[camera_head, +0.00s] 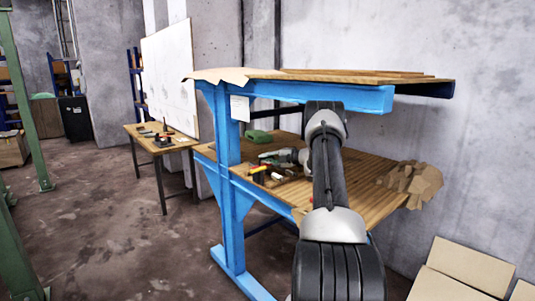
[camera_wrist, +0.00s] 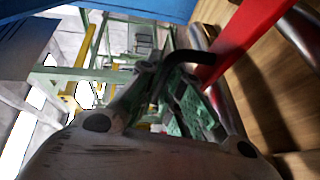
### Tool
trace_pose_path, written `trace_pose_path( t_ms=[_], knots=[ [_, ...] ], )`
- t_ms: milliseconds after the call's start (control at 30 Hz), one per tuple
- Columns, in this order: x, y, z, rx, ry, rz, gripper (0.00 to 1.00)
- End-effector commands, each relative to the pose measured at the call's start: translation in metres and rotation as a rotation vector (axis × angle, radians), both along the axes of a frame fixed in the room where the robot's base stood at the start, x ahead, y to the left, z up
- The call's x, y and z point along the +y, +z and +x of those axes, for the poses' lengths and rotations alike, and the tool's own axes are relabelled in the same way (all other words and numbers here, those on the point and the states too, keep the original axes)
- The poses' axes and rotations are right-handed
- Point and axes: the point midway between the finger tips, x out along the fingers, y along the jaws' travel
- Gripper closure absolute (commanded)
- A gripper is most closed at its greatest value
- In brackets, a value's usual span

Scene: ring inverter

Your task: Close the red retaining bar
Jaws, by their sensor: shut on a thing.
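The red retaining bar (camera_wrist: 247,38) runs diagonally across the upper right of the wrist view. A black curved handle (camera_wrist: 190,57) comes off its left side and bends down toward my fingertips. My gripper (camera_wrist: 166,68) is shut on this black handle, with its fingers reaching up from the bottom of the view. The exact contact is dark and hard to make out.
A blue-framed workbench (camera_head: 229,132) with a wooden shelf stands ahead, with tools and a green case (camera_head: 258,137) on it. Cardboard boxes (camera_head: 466,266) lie at the lower right. A small wooden table (camera_head: 180,142) stands at left, with open floor before it.

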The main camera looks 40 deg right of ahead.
Motion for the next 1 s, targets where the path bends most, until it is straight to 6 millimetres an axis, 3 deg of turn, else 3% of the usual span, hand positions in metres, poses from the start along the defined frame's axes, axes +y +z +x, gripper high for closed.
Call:
trace_pose_path(
  t_ms=[533, 600, 867, 1000],
  knots=[
    [0.001, -0.010, -0.001, 0.003, -0.001, -0.028, 1.00],
    [0.001, -0.010, -0.001, 0.004, -0.001, -0.027, 0.83],
    [0.000, -0.009, -0.002, 0.003, -0.001, -0.026, 0.83],
    [-0.009, -0.005, -0.016, 0.002, -0.004, -0.026, 0.83]
  ],
)
